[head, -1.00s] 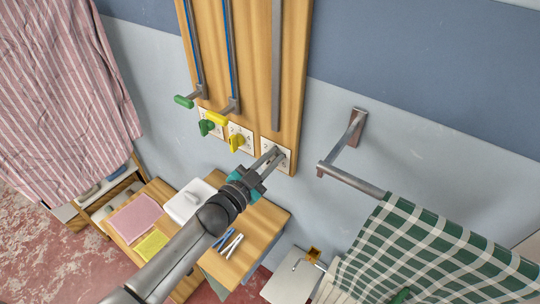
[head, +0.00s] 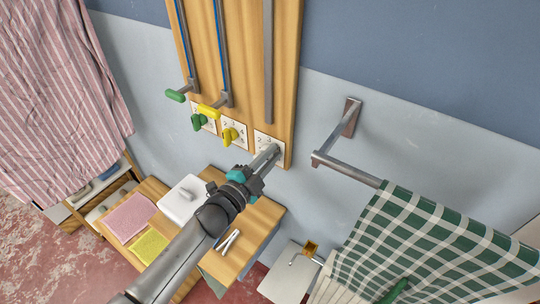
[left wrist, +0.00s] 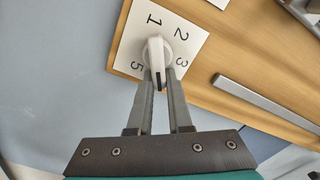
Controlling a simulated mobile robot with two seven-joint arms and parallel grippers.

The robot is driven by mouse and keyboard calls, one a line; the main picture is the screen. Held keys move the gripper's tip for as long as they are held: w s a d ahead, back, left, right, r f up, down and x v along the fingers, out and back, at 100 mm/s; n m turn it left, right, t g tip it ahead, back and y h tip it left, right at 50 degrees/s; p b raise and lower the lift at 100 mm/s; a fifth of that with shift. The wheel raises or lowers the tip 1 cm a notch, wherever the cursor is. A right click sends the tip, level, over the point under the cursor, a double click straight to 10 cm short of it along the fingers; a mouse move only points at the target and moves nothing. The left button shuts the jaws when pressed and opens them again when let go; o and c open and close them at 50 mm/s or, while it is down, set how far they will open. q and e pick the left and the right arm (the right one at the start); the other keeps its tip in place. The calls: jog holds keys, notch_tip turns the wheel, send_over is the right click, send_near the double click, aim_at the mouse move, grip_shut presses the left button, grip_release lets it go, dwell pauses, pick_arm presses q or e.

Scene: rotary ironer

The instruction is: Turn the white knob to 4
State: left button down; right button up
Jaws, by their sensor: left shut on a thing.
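The white knob (left wrist: 157,50) sits on a white numbered plate (left wrist: 200,40) on the wooden board. In the left wrist view, 1, 2, 3 and 5 show around it. A dark mark on the knob's gripper-side end points between 3 and 5; any numeral there is hidden. My left gripper (left wrist: 160,82) is shut on the knob's grip, one finger on each side. In the head view, my left gripper (head: 268,158) reaches the rightmost plate (head: 275,138) and mostly hides the knob. My right gripper is not in view.
A yellow knob (head: 230,136) and a green knob (head: 199,121) are left of this plate, below yellow (head: 209,111) and green (head: 175,95) lever handles. A metal rail (head: 345,170) with a checked cloth (head: 440,245) projects at right. A wooden table (head: 262,222) stands below.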

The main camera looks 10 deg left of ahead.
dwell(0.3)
pick_arm(q)
jog(key=c, duration=0.8)
grip_release()
jog(key=shift+c, duration=0.2)
jog(key=v, duration=1.5)
jog(key=shift+s+b, duration=0.15)
jog(key=shift+b, duration=0.3)
jog(key=shift+a, duration=0.1)
